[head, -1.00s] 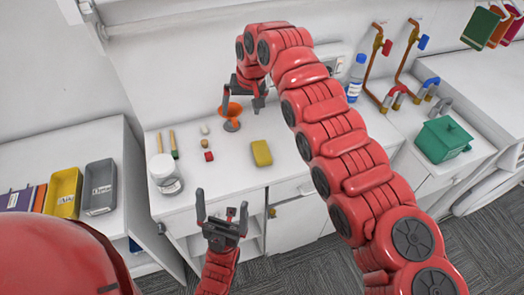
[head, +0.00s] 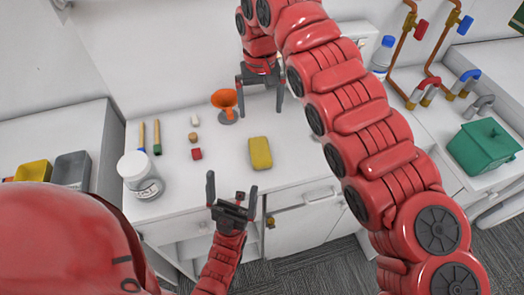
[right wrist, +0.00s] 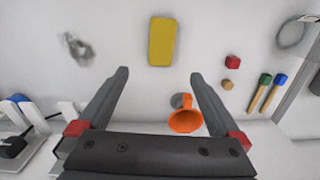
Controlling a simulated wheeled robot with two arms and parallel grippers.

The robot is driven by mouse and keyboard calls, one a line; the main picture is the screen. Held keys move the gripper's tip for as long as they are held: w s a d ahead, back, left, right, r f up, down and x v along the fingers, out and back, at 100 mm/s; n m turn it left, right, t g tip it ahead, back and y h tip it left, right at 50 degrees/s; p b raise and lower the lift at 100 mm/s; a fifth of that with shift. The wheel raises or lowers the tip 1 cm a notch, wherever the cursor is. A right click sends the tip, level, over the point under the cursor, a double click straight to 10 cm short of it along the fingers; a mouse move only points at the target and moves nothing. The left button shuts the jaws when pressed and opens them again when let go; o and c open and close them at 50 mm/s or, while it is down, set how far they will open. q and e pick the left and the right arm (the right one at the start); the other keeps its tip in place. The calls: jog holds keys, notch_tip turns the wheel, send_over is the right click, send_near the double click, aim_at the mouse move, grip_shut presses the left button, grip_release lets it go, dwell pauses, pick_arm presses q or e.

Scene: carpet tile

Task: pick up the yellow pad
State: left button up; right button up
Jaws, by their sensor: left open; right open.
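The yellow pad (head: 260,153) lies flat on the white counter, right of the middle of the small items in the head view. It also shows in the right wrist view (right wrist: 161,41), beyond my fingertips and between their lines. My right gripper (head: 261,108) is open and empty above the back of the counter, behind the pad; its open fingers also show in the right wrist view (right wrist: 158,77). My left gripper (head: 231,188) is open and empty at the counter's front edge, in front of and left of the pad. Nothing covers the pad.
An orange funnel-like cup (head: 224,100) stands near my right gripper. A red cube (head: 197,154), small blocks, two brushes (head: 156,137) and a white jar (head: 139,176) are to the left. A green box (head: 484,147) and taps are right. Counter around the pad is clear.

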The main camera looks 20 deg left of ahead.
jog(key=p, duration=0.3)
send_over(260, 149)
notch_tip(260, 149, down, 7)
notch_tip(260, 149, down, 3)
jog(key=shift+r+p, duration=0.1)
jog(key=shift+p, duration=0.4)
jog(key=shift+f, duration=0.35)
jog(key=shift+f+p, duration=0.15)
jog(key=shift+p, duration=0.15)
jog(key=shift+s+f+p, duration=0.25)
jog(key=shift+f+p, duration=0.85)
jog(key=shift+p, duration=0.05)
notch_tip(260, 149, down, 2)
jog(key=shift+w+f, duration=0.1)
jog(key=shift+f, duration=0.35)
jog(key=shift+w, duration=0.1)
jog(key=c, duration=1.3)
